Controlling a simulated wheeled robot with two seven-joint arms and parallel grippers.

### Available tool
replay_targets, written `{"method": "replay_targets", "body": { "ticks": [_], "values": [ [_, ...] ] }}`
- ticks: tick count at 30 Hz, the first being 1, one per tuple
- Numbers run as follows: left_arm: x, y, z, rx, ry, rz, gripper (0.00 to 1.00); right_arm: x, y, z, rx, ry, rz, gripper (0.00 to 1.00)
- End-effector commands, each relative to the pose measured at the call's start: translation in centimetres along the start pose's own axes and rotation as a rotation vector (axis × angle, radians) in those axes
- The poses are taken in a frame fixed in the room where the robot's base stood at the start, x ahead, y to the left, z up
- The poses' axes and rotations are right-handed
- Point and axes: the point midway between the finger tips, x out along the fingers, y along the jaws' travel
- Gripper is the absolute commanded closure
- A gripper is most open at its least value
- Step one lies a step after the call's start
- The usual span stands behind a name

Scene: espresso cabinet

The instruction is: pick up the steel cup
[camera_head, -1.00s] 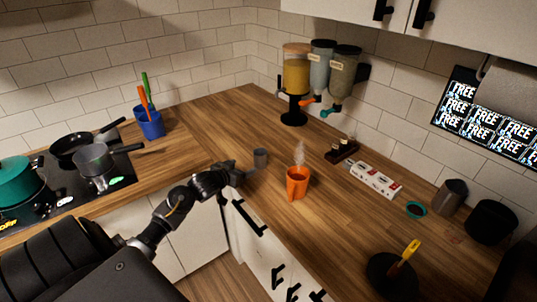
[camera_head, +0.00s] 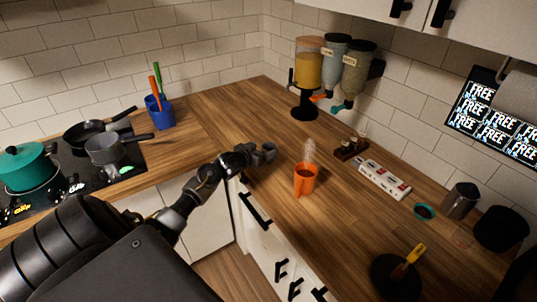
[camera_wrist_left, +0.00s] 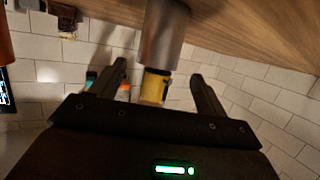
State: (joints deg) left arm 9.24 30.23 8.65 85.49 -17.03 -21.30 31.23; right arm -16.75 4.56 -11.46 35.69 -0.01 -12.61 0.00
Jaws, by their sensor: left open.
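The steel cup (camera_head: 268,150) is a small grey cylinder on the wooden counter, left of the orange cup. My left gripper (camera_head: 251,155) is right beside it, low over the counter's front edge. In the left wrist view the picture is inverted, and the cup (camera_wrist_left: 165,32) stands at the mouth of the open fingers (camera_wrist_left: 156,72), between their tips. A gap shows on each side of it, wider on the right. The gripper hides part of the cup in the head view. My right gripper is not in view.
A steaming orange cup (camera_head: 306,180) stands close to the right. Dispensers (camera_head: 307,75) stand at the back corner. A white box (camera_head: 383,178) and a steel pitcher (camera_head: 460,201) are further right. A blue utensil holder (camera_head: 160,113) and pans are left. Counter behind the cup is clear.

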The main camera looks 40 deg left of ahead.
Motion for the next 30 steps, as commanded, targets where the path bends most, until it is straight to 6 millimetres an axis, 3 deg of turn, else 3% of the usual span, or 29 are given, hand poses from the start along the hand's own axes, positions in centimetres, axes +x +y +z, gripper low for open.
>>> {"method": "replay_targets", "body": {
  "ticks": [6,10,21,30],
  "values": [
    [2.6,0.4,-0.3,-0.002,-0.001,0.0,0.25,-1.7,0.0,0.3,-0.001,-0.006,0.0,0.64],
    [4.1,0.4,-0.1,-0.001,0.0,0.0,0.25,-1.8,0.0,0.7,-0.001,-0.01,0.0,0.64],
    [4.8,0.4,0.1,0.001,0.0,0.001,0.25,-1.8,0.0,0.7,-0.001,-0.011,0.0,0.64],
    [4.8,0.4,0.1,0.001,0.0,0.0,0.63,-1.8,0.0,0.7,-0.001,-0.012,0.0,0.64]
  ]
}}
